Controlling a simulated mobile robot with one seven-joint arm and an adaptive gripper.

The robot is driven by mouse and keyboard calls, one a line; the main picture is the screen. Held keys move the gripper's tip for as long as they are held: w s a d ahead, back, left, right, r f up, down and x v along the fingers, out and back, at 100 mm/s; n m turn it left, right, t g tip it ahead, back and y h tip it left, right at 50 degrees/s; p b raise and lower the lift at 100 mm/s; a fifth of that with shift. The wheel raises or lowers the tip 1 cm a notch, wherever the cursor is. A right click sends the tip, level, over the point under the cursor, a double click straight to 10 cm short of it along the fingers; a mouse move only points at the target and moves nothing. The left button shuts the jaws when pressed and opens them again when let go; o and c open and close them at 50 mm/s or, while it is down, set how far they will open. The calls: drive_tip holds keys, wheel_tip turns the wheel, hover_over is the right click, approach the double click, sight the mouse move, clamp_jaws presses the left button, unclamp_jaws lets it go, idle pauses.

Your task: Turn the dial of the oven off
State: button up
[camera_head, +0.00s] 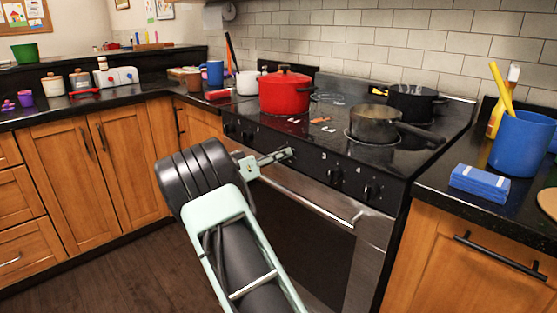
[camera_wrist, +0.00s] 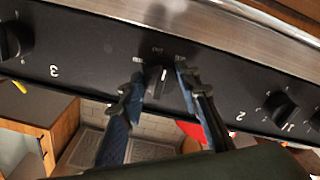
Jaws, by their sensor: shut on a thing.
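The oven (camera_head: 300,225) stands in the middle of the head view, with a black control panel along its front. My gripper (camera_head: 283,156) is at the middle of that panel. In the wrist view my gripper (camera_wrist: 159,63) has one finger on each side of the black oven dial (camera_wrist: 156,80), shut on it. A light pointer mark shows on the dial, and small lettering sits on the panel beyond it. In the head view the gripper mostly hides this dial.
Other knobs (camera_head: 371,192) line the panel; one numbered 3 (camera_wrist: 14,39) and another (camera_wrist: 281,106) flank the dial in the wrist view. The oven handle (camera_head: 330,205) runs below. A red pot (camera_head: 284,92) and a grey pan (camera_head: 372,124) stand on the stovetop above.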

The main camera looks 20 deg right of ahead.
drive_tip(key=shift+w+r+n+p, duration=0.1)
drive_tip(key=shift+n+p, duration=4.65)
drive_tip(key=shift+n, duration=4.15)
drive_tip(key=shift+r+n+p, duration=0.1)
drive_tip(key=shift+n+p, duration=4.65)
drive_tip(key=shift+n, duration=4.15)
drive_tip(key=o, duration=1.2)
drive_tip(key=shift+c, duration=0.2)
drive_tip(key=shift+a, duration=0.1)
